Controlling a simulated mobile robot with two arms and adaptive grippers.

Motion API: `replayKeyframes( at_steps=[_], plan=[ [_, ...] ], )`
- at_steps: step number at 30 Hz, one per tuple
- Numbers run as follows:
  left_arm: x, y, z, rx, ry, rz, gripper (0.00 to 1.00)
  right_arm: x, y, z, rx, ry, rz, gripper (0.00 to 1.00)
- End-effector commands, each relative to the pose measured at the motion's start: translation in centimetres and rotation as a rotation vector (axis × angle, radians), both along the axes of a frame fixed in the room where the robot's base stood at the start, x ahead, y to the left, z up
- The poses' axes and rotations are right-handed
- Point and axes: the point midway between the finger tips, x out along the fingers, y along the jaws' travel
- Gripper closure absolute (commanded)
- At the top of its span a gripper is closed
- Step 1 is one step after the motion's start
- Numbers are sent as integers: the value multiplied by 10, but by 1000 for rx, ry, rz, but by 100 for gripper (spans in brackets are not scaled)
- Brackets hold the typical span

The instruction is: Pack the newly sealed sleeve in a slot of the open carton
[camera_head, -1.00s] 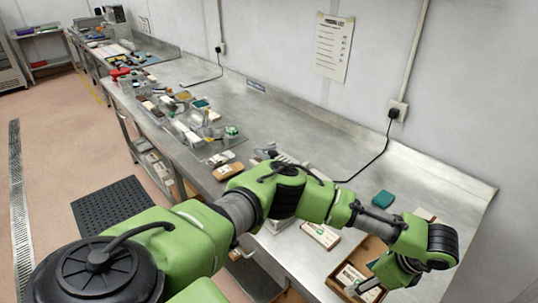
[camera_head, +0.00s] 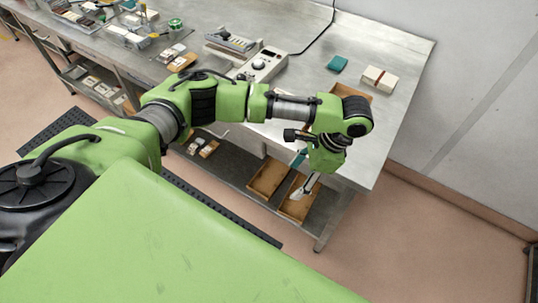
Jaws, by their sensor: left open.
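My left arm reaches right across the bench, and my left gripper (camera_head: 307,186) hangs down at the bench's front edge. It is open, and I see nothing held in it. An open brown carton (camera_head: 346,90) is on the bench behind my left wrist; only its far rim shows, and its slots are hidden. I cannot pick out the newly sealed sleeve; my arm covers that part of the bench. My right gripper is not in view.
A grey-white device (camera_head: 264,65) with a knob, a teal block (camera_head: 337,63) and a banded white stack (camera_head: 379,79) stand on the bench (camera_head: 405,62). Brown trays (camera_head: 268,178) lie on the lower shelf. The bench's right end is mostly clear.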

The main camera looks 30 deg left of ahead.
Motion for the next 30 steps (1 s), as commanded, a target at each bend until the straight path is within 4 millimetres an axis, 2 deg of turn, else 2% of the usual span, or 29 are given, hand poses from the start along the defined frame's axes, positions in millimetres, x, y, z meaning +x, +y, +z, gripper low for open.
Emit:
replayKeyframes(
  at_steps=[1, 6, 18, 24, 30],
  plan=[
    [-8, 2, -10, -2, 5, 56, 40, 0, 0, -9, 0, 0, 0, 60],
    [-30, 9, -22, -2, 8, 263, 40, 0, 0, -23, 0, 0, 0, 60],
    [-75, 25, -41, -1, 14, 699, 40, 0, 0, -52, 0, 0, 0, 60],
    [-84, 28, -42, 1, 15, 793, 40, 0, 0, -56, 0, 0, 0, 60],
    [-85, 28, -41, 1, 15, 806, 40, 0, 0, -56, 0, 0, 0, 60]
  ],
)
